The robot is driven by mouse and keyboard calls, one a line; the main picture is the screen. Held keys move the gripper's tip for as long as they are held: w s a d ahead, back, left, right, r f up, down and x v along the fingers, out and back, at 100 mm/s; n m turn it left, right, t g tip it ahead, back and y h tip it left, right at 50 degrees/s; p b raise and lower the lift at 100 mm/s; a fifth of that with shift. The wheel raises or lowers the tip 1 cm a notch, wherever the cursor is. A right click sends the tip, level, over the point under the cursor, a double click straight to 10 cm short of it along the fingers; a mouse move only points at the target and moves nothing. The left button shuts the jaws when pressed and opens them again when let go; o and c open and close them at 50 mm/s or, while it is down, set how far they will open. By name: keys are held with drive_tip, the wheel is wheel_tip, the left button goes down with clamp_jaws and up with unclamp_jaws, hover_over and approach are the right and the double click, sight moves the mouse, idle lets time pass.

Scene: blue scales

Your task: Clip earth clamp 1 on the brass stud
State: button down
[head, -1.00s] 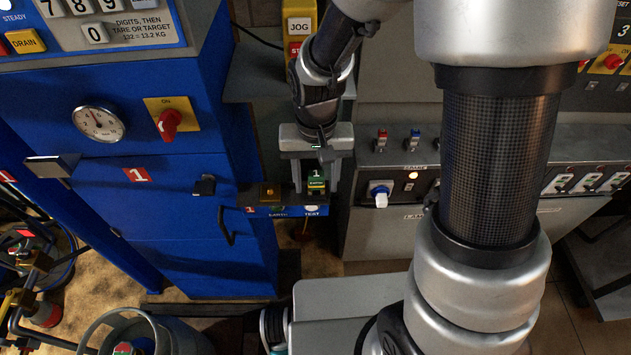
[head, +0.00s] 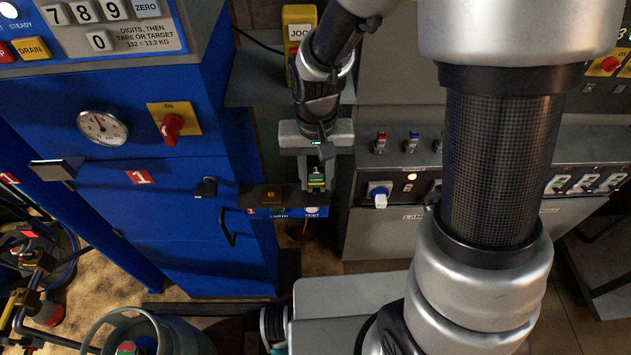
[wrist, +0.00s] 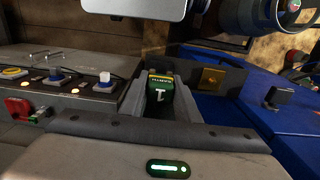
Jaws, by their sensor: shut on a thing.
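Earth clamp 1 is a dark green block with a yellow band and a white 1 (wrist: 160,92). My gripper (head: 316,181) is shut on this clamp (head: 316,184), which sits between its fingers. The brass stud (head: 271,195) is a small brass-coloured block on the ledge of the blue cabinet, just left of the clamp in the head view. It also shows in the wrist view (wrist: 211,77), to the right of the clamp. The clamp and the stud are apart. The clamp's underside and jaws are hidden.
The blue cabinet (head: 190,225) with its handle and red switch (head: 172,126) stands at the left. A grey panel with switches and a white-and-blue plug (head: 379,195) stands at the right. Below the ledge are EARTH and TEST labels (head: 280,212).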

drive_tip(key=shift+r+p, duration=1.45)
drive_tip(key=shift+r, duration=0.6)
drive_tip(key=b, duration=0.1)
hover_over(271, 191)
drive_tip(key=shift+a+r, duration=0.1)
drive_tip(key=shift+r, duration=0.35)
drive_tip(key=shift+f, duration=0.1)
drive_tip(key=shift+f+b, duration=2.1)
drive_tip(key=shift+f, duration=0.7)
drive_tip(key=shift+f+b, duration=0.65)
drive_tip(key=shift+b, duration=0.1)
drive_tip(key=c, duration=1.3)
unclamp_jaws()
drive_tip(key=shift+o, duration=0.2)
